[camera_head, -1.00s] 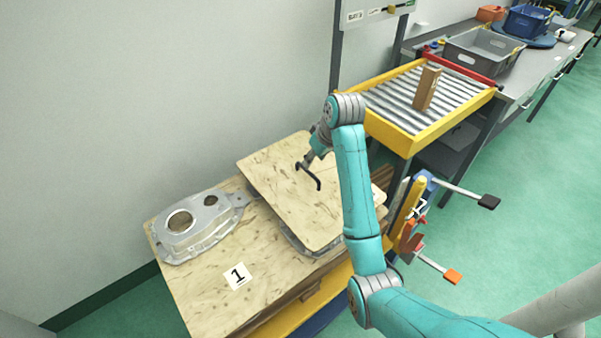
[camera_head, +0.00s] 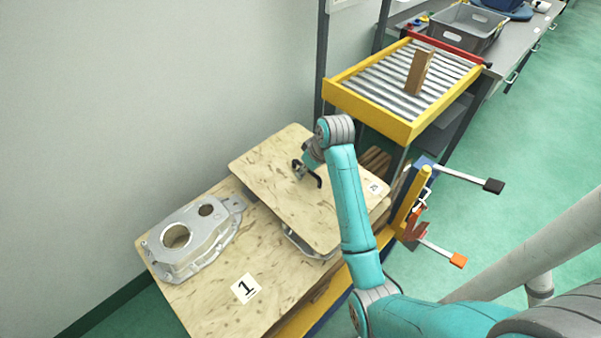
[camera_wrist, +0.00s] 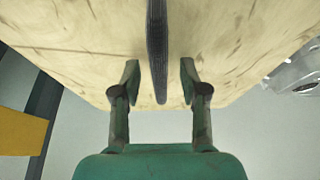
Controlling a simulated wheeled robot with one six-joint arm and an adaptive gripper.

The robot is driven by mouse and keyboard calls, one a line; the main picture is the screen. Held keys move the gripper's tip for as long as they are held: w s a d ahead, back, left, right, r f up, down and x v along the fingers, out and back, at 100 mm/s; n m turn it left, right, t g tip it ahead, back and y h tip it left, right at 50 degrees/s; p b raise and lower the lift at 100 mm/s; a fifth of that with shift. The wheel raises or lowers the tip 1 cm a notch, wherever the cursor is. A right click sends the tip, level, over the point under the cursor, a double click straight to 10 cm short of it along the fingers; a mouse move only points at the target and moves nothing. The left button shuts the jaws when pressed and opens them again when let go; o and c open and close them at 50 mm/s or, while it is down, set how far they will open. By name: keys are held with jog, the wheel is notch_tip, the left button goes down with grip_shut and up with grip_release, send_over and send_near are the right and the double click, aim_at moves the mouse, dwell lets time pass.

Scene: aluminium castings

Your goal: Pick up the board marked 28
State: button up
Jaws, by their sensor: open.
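The upper wooden board (camera_head: 265,165) lies raised and overlapping the board below. A small white label (camera_head: 376,187) is at its right corner; its number is too small to read surely. A black handle (camera_head: 317,179) stands on this board, partly hidden by my gripper (camera_head: 301,168). In the wrist view the handle is a dark upright bar (camera_wrist: 157,40) between the two fingers of my gripper (camera_wrist: 160,78). The fingers are open, with a gap on each side of the bar. The pale board (camera_wrist: 80,30) fills the upper part of that view.
A lower board (camera_head: 205,295) marked 1 carries a grey aluminium casting (camera_head: 190,238); another casting (camera_head: 305,245) shows under the upper board. A yellow-framed roller table (camera_head: 370,115) holds a brown block (camera_head: 419,72). Coloured clamps (camera_head: 415,215) stand right of the boards.

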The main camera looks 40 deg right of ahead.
grip_shut()
jog(key=shift+r, duration=0.1)
dwell(0.3)
